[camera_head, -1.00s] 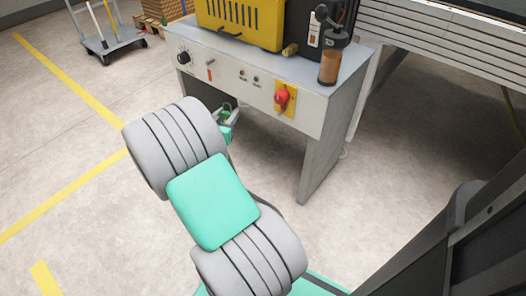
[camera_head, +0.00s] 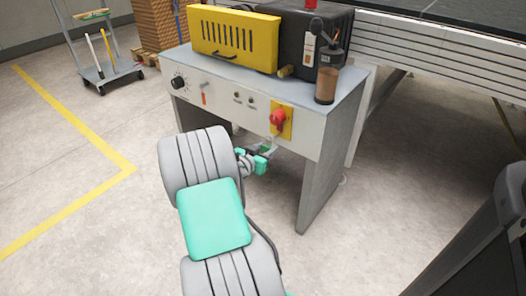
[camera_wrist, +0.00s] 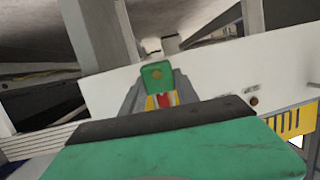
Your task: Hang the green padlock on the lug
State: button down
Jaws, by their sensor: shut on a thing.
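The green padlock (camera_wrist: 157,76) is between the fingers of my gripper (camera_wrist: 156,88) in the wrist view, its body facing the camera. In the head view my gripper (camera_head: 268,149) is small and partly hidden behind my arm, just below the red rotary switch. The red switch (camera_head: 278,119) sits on a yellow plate on the cabinet's front panel. Its red and yellow also show behind the padlock in the wrist view (camera_wrist: 164,98). I cannot make out the lug clearly. The padlock appears apart from the switch.
The cabinet front (camera_head: 222,97) has a knob and small buttons. A cabinet leg (camera_head: 318,185) stands right of my gripper.

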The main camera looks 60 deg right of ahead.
aim_at(279, 140)
jog(key=x, duration=0.5)
jog(key=shift+s+b, duration=0.3)
jog(key=shift+w+d+b, duration=0.1)
jog(key=shift+b, duration=0.2)
jog(key=shift+d+r, duration=0.1)
jog(key=shift+r, duration=0.1)
jog(key=c, duration=0.8)
grip_release()
jog(key=shift+c, duration=0.2)
jog(key=shift+s, duration=0.2)
